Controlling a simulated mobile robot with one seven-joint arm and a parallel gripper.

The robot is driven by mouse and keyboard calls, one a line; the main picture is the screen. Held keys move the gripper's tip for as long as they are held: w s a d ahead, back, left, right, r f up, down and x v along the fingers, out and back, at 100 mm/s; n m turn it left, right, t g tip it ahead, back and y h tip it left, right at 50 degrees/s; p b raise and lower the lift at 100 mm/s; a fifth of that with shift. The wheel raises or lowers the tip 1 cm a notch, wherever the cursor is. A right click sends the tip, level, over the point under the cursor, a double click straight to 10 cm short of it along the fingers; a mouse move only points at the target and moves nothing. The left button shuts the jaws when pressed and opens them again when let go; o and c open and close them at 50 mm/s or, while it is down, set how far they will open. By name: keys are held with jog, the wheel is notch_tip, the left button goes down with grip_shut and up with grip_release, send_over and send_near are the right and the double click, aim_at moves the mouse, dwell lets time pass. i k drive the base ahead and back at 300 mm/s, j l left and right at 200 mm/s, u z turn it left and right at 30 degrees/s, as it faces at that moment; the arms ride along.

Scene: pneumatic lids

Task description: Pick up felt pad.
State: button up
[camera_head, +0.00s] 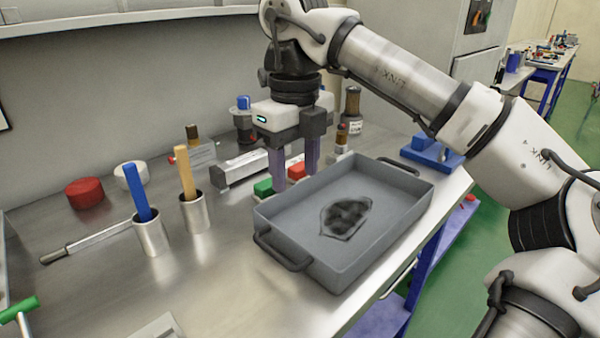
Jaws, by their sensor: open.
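No item is plainly marked as the felt pad, and I cannot tell which one it is. A flat, dark grey, irregular patch (345,215) lies on the floor of the grey tray (290,258); it could be cloth or a stain. A small green block (263,188) and a small red block (297,172) are by the tray's far left edge. My gripper (295,172) points down there, its two purple-grey fingers apart. The fingers partly hide the blocks, and I see nothing held between them.
Two metal cups (151,238) (194,214) hold a blue and a tan handle. A red disc (85,193) and a white disc (130,175) lie at the left. A metal pneumatic part (240,167) and dark bottles (352,103) stand behind.

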aim_at(296, 174)
jog(key=i+l+u, duration=0.1)
jog(key=l, duration=0.2)
jog(key=i+l+u, duration=0.25)
jog(key=l, duration=0.4)
jog(key=i+l+u, duration=0.25)
jog(key=l, duration=0.45)
jog(key=i+l+u, duration=0.1)
jog(key=l, duration=0.3)
jog(key=i, duration=0.1)
